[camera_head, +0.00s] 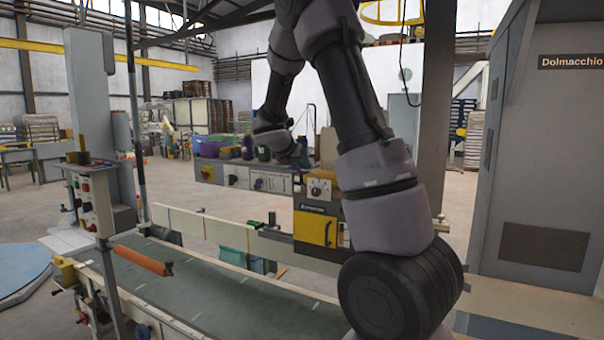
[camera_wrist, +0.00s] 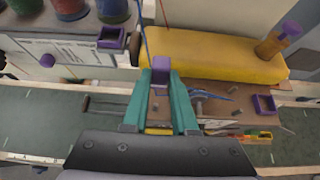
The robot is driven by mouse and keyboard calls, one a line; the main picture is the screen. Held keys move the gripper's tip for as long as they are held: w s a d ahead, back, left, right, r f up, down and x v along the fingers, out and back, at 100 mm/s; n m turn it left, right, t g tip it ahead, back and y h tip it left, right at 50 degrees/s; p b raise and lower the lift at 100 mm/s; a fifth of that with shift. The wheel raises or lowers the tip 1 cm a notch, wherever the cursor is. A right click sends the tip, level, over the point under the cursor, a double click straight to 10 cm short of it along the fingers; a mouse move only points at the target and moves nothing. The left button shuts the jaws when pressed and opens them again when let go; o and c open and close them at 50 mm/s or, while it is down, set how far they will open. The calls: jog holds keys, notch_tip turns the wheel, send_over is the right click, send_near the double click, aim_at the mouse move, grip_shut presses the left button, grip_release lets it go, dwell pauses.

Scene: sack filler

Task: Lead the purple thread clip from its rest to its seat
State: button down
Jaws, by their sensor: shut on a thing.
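My gripper (camera_wrist: 160,84) has teal fingers, which are closed on the purple thread clip (camera_wrist: 160,67) in the wrist view. The clip's top stands up between the fingertips, in front of a yellow block. A square purple-rimmed socket (camera_wrist: 111,38) is on the grey panel at upper left. A second purple-rimmed square (camera_wrist: 264,103) lies on the brown board to the right. I cannot tell which is the rest and which the seat. In the head view, the clip and fingers cannot be made out.
A yellow block (camera_wrist: 215,56) lies just beyond my fingertips. A blue thread (camera_wrist: 146,42) and a red thread hang close to them. Left are a purple knob (camera_wrist: 47,60) and spools (camera_wrist: 113,9). Right is a purple-topped orange post (camera_wrist: 272,44). A conveyor (camera_head: 230,294) runs below.

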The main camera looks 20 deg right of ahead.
jog(key=shift+s+d, duration=1.55)
jog(key=shift+s, duration=0.4)
jog(key=shift+s+d, duration=1.5)
jog(key=shift+s, duration=0.5)
jog(key=shift+s+d, duration=1.55)
jog(key=shift+s, duration=0.4)
jog(key=shift+f, duration=2.45)
